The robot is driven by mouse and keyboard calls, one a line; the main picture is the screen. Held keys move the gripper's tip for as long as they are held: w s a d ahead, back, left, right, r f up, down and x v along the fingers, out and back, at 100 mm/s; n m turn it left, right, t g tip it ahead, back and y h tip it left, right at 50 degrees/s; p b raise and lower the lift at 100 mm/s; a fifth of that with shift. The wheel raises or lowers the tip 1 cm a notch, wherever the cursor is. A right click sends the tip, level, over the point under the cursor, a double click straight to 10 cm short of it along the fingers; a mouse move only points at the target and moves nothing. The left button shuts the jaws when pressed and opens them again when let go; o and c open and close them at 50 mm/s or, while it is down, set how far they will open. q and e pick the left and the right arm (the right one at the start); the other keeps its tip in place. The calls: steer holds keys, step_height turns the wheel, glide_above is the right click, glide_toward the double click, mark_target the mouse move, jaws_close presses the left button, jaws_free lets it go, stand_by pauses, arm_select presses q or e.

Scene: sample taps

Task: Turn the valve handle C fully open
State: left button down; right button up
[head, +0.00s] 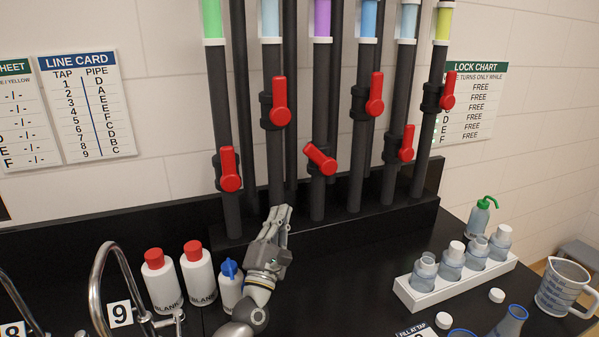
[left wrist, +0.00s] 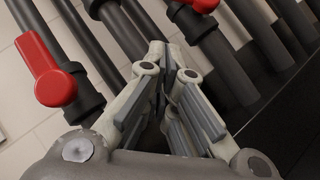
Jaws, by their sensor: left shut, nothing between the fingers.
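Several red valve handles sit on dark vertical pipes, and I can read no letters on them. Third from the left, under the purple section, a handle (head: 320,158) is tilted, its free end to the upper left. The handles under the green (head: 230,170) and light blue (head: 280,103) sections stand about upright. My left gripper (head: 279,211) is shut and empty, low in front of the pipes and below the handles, touching none. In the left wrist view its fingers (left wrist: 163,75) are together; one red handle (left wrist: 48,72) is at the left and another (left wrist: 205,5) at the top edge.
More handles are on the right pipes (head: 375,95). Two red-capped bottles (head: 197,275) and a blue-topped bottle (head: 230,287) stand beside my left arm. A bottle rack (head: 455,283) and a beaker (head: 566,288) are at right. A curved tap (head: 98,285) is at left.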

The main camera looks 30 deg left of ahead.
mark_target(310, 148)
arm_select(q)
steer(key=d+r+p+x, duration=0.1)
steer(key=d+p+x, duration=0.1)
steer(key=x, duration=1)
steer(key=shift+d+r+p, duration=0.25)
steer(key=shift+p, duration=0.45)
steer(key=shift+r, duration=0.55)
steer(key=shift+w+d+r, duration=0.3)
steer(key=shift+w+r, duration=0.05)
steer(key=shift+r, duration=0.45)
steer(key=shift+w+d+r, duration=0.3)
steer(key=shift+r, duration=0.45)
steer(key=shift+w+d+r, duration=0.3)
steer(key=shift+w+r, duration=0.05)
steer(key=shift+r, duration=0.45)
